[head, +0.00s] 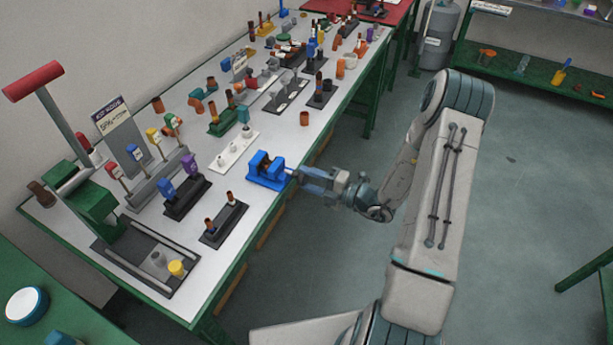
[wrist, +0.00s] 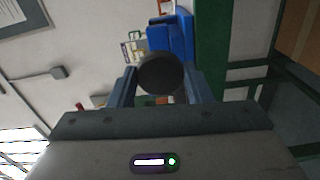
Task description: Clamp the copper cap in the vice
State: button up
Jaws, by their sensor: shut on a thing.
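The blue vice (head: 268,170) stands on the white bench top near its right edge. It also shows in the wrist view (wrist: 170,36), just beyond the fingers. My gripper (head: 294,175) is at the vice's right side, level with it. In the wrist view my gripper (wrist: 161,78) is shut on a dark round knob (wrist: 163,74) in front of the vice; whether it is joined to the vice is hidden. A copper-coloured cap (head: 306,118) sits farther along the bench edge. I cannot tell whether a cap is between the vice jaws.
A black holder with copper-topped pieces (head: 224,220) stands left of the vice. A white strip with fittings (head: 233,152) lies behind it. A green press with a red handle (head: 92,190) is at the left.

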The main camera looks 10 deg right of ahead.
jog(key=shift+m+p, duration=2.4)
jog(key=shift+p, duration=0.1)
dwell(0.3)
jog(key=o, duration=1.1)
jog(key=p+v, duration=0.1)
jog(key=v, duration=0.6)
